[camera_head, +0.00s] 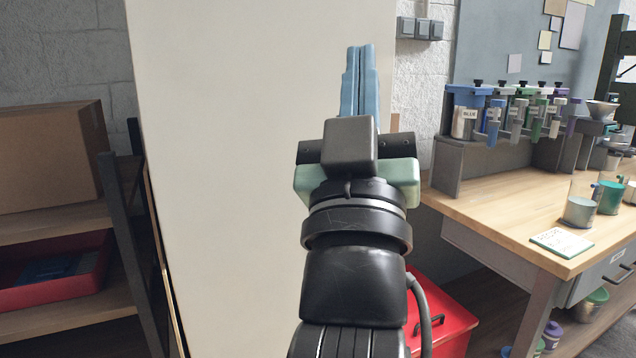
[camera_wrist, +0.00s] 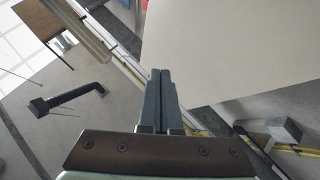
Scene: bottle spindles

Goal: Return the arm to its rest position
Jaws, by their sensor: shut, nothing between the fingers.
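My gripper (camera_head: 359,82) points upward in the middle of the head view, in front of a large pale panel. Its two blue fingers lie side by side, shut, with nothing between them. In the wrist view the shut fingers (camera_wrist: 160,95) show dark against the floor and the edge of a pale surface. My black arm runs up from the bottom of the head view to the gripper. The gripper is apart from the workbench at the right.
The pale panel (camera_head: 230,150) stands behind my arm. A wooden workbench (camera_head: 500,205) with bottles and cups is at the right. A red box (camera_head: 455,325) sits low beside it. Shelves at the left hold a cardboard box (camera_head: 45,155) and a red tray (camera_head: 60,290).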

